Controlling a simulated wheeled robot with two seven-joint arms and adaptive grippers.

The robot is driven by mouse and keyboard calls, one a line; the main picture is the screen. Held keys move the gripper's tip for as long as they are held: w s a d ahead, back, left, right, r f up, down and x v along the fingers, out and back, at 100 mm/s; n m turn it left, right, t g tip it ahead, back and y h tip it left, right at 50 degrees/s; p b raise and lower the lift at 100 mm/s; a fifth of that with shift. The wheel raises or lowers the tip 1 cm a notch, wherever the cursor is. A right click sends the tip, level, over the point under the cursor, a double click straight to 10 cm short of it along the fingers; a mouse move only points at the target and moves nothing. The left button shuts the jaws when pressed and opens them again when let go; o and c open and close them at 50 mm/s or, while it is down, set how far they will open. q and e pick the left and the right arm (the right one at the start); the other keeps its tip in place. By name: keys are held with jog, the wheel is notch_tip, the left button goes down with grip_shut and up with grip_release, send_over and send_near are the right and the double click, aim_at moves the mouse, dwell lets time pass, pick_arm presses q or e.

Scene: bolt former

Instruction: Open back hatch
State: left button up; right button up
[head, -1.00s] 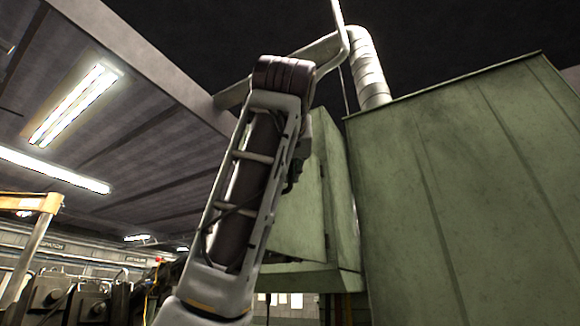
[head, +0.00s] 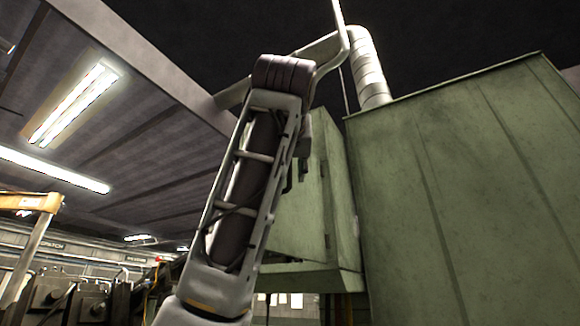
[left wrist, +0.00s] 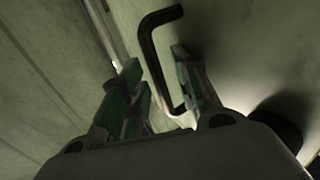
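The hatch (head: 297,222) is a pale green panel on the smaller green box, partly covered by my left arm in the head view. It looks closed there. In the left wrist view a dark bent bar handle (left wrist: 150,48) stands out from a green panel (left wrist: 245,45). My left gripper (left wrist: 156,62) is open, one finger on each side of the handle. Whether either finger touches the bar I cannot tell. In the head view the left gripper is mostly hidden behind my forearm. My right gripper is in neither view.
A large green cabinet (head: 450,190) fills the right side. A ribbed metal duct (head: 368,72) rises behind it. Ceiling lamps (head: 75,105) hang at upper left, and a yellow frame (head: 32,202) and dark machinery (head: 90,300) stand at lower left.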

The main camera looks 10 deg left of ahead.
pick_arm(q)
jog(key=s+d, duration=0.2)
jog(key=s, duration=0.9)
jog(key=shift+s, duration=0.35)
dwell(0.5)
